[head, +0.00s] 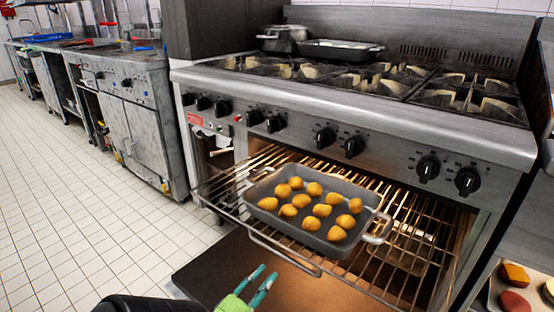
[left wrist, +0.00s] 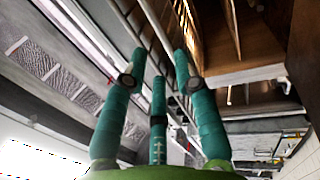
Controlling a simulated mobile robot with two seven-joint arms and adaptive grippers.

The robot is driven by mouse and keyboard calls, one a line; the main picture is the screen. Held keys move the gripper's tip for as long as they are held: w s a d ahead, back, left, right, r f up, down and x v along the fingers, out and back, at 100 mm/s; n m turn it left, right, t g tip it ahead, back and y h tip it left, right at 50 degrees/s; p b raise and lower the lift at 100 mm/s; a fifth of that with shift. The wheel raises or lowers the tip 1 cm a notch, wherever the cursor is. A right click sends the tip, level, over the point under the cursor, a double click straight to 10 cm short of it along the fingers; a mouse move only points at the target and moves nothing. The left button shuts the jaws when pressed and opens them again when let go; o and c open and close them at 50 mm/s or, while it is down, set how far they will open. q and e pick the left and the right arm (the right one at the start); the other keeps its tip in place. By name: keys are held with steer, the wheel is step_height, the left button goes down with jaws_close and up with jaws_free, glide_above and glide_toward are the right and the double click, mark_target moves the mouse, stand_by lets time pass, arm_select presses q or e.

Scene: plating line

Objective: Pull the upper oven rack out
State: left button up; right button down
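The upper oven rack (head: 400,276) is a wire grid that sticks out past the oven front, with a looped bar at its front edge. A grey tray (head: 378,203) with several golden-brown pieces of food sits on it. My left gripper (head: 264,273), with green and teal fingers, is in front of and below the rack's front bar, apart from it in the head view. Its fingers (left wrist: 160,62) are spread with nothing held between them in the left wrist view; thin metal rods show beyond the tips. My right gripper is in neither view.
The open oven door (head: 205,270) lies low under the rack. Control knobs (head: 354,147) line the range front above. A pot (head: 283,38) and a pan (head: 338,48) stand on the stove top. Tiled floor (head: 90,200) is free at left. A tray of food is at lower right.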

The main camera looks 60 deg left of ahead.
arm_select(q)
steer(key=shift+v, duration=2)
